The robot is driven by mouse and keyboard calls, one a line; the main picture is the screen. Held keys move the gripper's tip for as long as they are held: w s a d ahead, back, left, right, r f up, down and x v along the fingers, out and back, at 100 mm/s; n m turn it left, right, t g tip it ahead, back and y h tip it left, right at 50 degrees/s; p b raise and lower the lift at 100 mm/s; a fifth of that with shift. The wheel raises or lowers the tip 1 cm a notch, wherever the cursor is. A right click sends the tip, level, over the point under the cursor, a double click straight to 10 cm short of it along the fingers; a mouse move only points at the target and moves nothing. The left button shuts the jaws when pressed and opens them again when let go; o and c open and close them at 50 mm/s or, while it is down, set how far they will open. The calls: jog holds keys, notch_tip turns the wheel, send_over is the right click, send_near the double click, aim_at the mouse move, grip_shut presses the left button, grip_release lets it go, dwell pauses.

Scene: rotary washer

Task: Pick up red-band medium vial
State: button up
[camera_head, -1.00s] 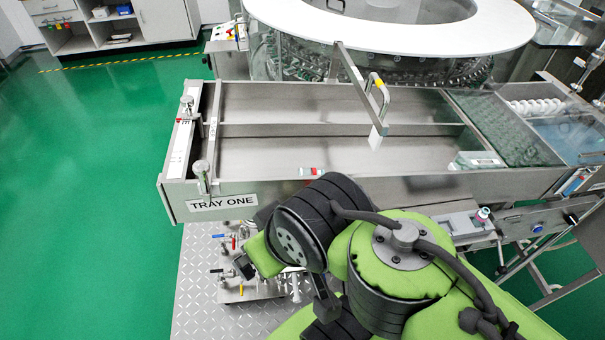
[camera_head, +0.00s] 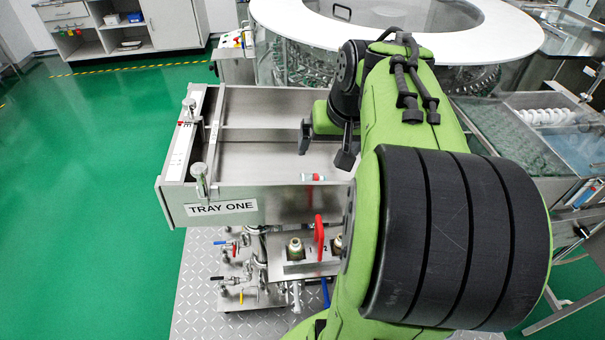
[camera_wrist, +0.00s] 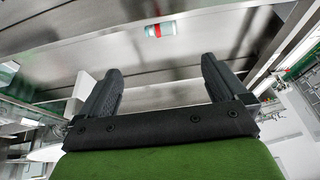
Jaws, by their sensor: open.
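The red-band vial (camera_head: 312,177) lies on its side in the front compartment of the steel tray (camera_head: 250,205), close to the front wall. It is small, with a pale body and a red band toward its right end. In the wrist view the vial (camera_wrist: 159,29) lies crosswise beyond the fingertips, roughly centred between them. My gripper (camera_head: 325,150) is over the tray, fingers apart and empty, a little behind the vial in the head view. In the wrist view my gripper (camera_wrist: 161,72) shows both dark fingers spread, with a gap between them and the vial.
A divider (camera_head: 255,134) splits the tray lengthwise. Metal clamps (camera_head: 199,178) stand at its left end. A red handle (camera_head: 319,238) and valves stand in front of the tray. The white washer ring (camera_head: 395,30) is behind. My arm hides the tray's right part.

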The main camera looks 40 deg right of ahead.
aim_at(314, 177)
jog(key=x, duration=0.5)
jog(key=b+x, duration=0.1)
jog(key=x, duration=0.8)
jog(key=shift+w+a+f+b, duration=0.1)
jog(key=shift+a+f+b, duration=0.15)
jog(key=shift+f+b, duration=0.15)
jog(key=shift+w+d+f, duration=0.15)
jog(key=shift+w+f, duration=0.05)
jog(key=shift+s, duration=0.1)
jog(key=shift+c, duration=0.8)
jog(key=c, duration=0.9)
